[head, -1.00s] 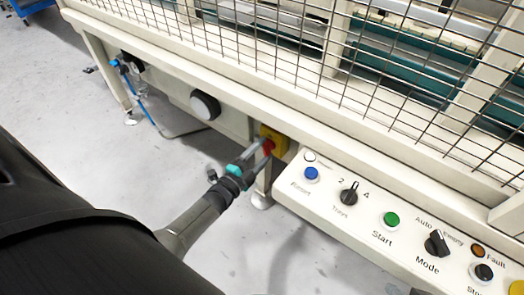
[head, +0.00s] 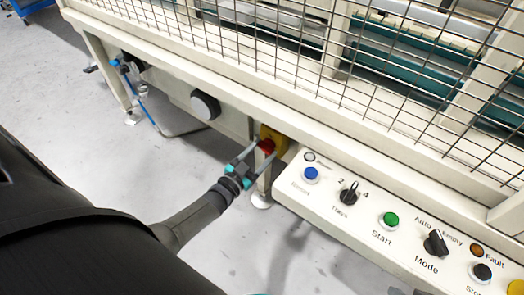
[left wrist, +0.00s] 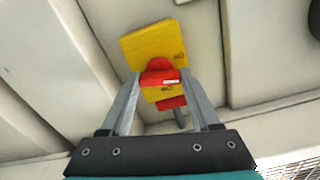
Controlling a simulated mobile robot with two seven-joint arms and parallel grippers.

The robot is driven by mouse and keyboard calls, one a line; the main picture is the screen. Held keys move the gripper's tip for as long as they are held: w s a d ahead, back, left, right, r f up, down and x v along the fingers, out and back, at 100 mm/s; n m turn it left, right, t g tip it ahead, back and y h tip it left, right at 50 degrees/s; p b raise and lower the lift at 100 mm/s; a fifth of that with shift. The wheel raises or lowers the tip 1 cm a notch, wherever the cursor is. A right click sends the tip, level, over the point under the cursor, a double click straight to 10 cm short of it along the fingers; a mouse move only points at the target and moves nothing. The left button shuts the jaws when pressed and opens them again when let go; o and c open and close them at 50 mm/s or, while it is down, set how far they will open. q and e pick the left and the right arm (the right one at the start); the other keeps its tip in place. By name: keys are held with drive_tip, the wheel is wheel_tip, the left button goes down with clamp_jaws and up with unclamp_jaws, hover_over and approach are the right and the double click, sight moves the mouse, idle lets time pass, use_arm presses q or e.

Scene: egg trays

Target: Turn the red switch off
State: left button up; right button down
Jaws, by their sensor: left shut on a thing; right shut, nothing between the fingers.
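The red switch (head: 266,146) sits on a yellow plate (head: 272,134) fixed under the machine's frame, left of the control panel. My left gripper (head: 265,147) reaches it from below left, one finger on each side, shut on it. In the left wrist view the red switch (left wrist: 160,73) stands between the two grey fingers (left wrist: 161,76), in front of the yellow plate (left wrist: 155,42). The exact finger contact is hard to see. Only a teal sliver of my right gripper (head: 260,293) shows at the bottom edge of the head view; its fingers are hidden.
A white control panel (head: 330,212) with a blue button, a green button and black knobs juts out at right. A wire-mesh guard (head: 400,90) rises above the frame beam. A round black knob (head: 205,105) is left of the switch. The grey floor below is clear.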

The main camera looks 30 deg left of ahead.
sight(263, 150)
use_arm(q)
drive_tip(key=shift+n, duration=1.5)
drive_tip(key=o, duration=1.4)
drive_tip(key=shift+c, duration=0.2)
use_arm(e)
drive_tip(key=shift+a, duration=0.1)
use_arm(q)
drive_tip(key=shift+s, duration=0.1)
drive_tip(key=shift+s, duration=0.25)
drive_tip(key=shift+s+a+p, duration=0.15)
drive_tip(key=shift+s+p, duration=0.55)
drive_tip(key=shift+s, duration=0.5)
drive_tip(key=s+a+p, duration=0.1)
drive_tip(key=s+p, duration=0.1)
drive_tip(key=s, duration=1)
drive_tip(key=shift+p, duration=0.35)
use_arm(e)
wheel_tip(263, 150, down, 7)
drive_tip(key=s+d+g, duration=0.1)
drive_tip(key=g, duration=0.1)
drive_tip(key=shift+s+d+h, duration=0.15)
drive_tip(key=shift+s+h, duration=0.1)
drive_tip(key=shift+h, duration=0.05)
use_arm(q)
drive_tip(key=shift+d, duration=0.1)
use_arm(e)
drive_tip(key=shift+r, duration=0.1)
